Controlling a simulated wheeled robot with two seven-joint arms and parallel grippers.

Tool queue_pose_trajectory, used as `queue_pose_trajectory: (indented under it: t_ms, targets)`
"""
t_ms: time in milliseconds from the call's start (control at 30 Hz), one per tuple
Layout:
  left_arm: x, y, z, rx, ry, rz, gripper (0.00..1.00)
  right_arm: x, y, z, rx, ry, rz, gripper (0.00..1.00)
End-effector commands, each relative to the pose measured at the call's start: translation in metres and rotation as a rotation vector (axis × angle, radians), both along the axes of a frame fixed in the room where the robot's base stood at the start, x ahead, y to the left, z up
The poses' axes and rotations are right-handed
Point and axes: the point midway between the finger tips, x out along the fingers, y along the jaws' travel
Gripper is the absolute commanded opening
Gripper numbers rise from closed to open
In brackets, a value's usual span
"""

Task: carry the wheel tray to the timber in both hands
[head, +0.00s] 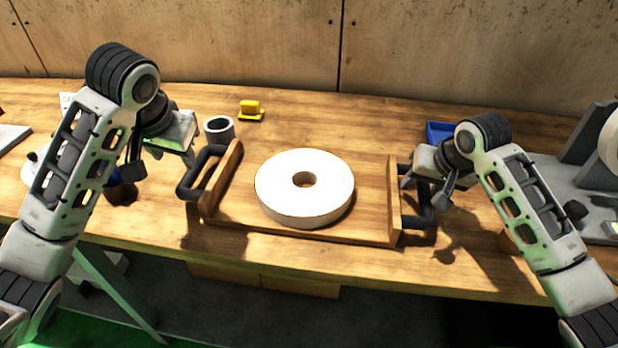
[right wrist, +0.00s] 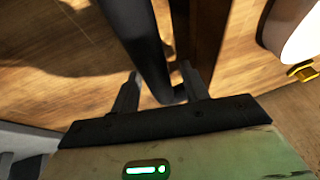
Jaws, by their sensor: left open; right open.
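The wheel tray (head: 340,234) is a wooden tray with raised ends and a black handle at each end. It rests on the wooden bench with a white grinding wheel (head: 280,184) lying flat in it. My left gripper (head: 188,160) is open, just left of and above the left handle (head: 190,187), apart from it as far as I can tell. My right gripper (head: 424,192) is open at the right handle (head: 422,216). In the right wrist view, the handle (right wrist: 142,45) passes between the open fingers (right wrist: 160,95). I do not make out the timber for certain.
A grey ring (head: 219,129) and a yellow block (head: 250,109) stand behind the tray's left end. A blue bin (head: 438,131) is behind my right gripper. Grey machinery (head: 585,170) occupies the right side. The bench behind the wheel is clear up to the wooden wall (head: 250,40).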

Motion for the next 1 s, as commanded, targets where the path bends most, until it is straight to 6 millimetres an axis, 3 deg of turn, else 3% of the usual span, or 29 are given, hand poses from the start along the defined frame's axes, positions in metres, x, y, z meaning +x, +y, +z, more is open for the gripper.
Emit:
queue_pose_trajectory:
  t_ms: [167,500,700,1000]
  targets:
    - [-0.002,0.0,0.002,0.0,0.003,0.001,0.45,-0.004,-0.001,0.01,0.0,-0.003,0.001,0.45]
    - [-0.002,0.0,0.002,0.0,0.003,0.001,0.45,-0.031,-0.011,0.073,-0.001,-0.006,0.0,0.45]
    - [-0.002,0.0,0.001,-0.001,0.003,0.001,0.45,-0.043,-0.014,0.1,0.0,-0.004,-0.001,0.45]
    - [-0.002,0.0,0.001,-0.001,0.003,0.001,0.45,-0.049,-0.016,0.109,-0.001,0.0,0.0,0.45]
